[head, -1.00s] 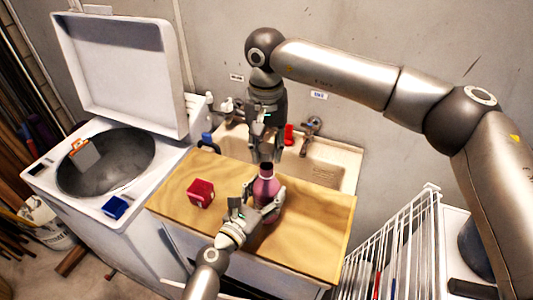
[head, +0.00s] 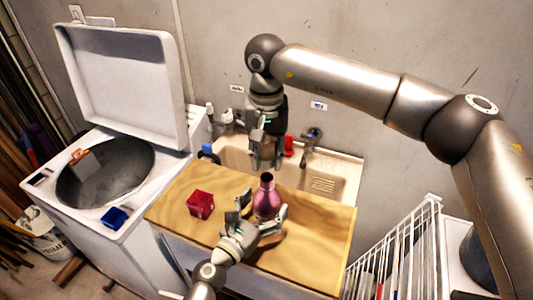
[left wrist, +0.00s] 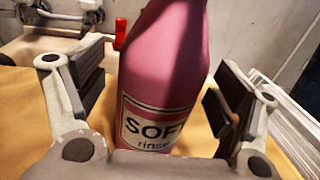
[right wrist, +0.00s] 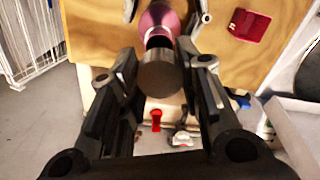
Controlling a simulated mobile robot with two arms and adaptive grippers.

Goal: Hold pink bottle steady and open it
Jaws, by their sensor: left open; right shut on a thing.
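The pink bottle (head: 266,202) stands upright on the wooden board (head: 312,220). Its neck top is dark, and "SOFT rinse" is on its label in the left wrist view (left wrist: 165,75). My left gripper (head: 263,207) is open around the bottle, with gaps between its fingers and the bottle in the left wrist view. My right gripper (head: 264,158) is above and behind the bottle. In the right wrist view it is shut on a dark round cap (right wrist: 160,74). The cap appears apart from the bottle neck (right wrist: 158,38). In the head view the cap is hard to make out.
A red box (head: 201,204) lies on the board left of the bottle. Behind are a sink (head: 335,178) with a tap and a red item (head: 289,146). An open washer (head: 70,215) stands left, a white drying rack (head: 405,245) right. The board's right part is clear.

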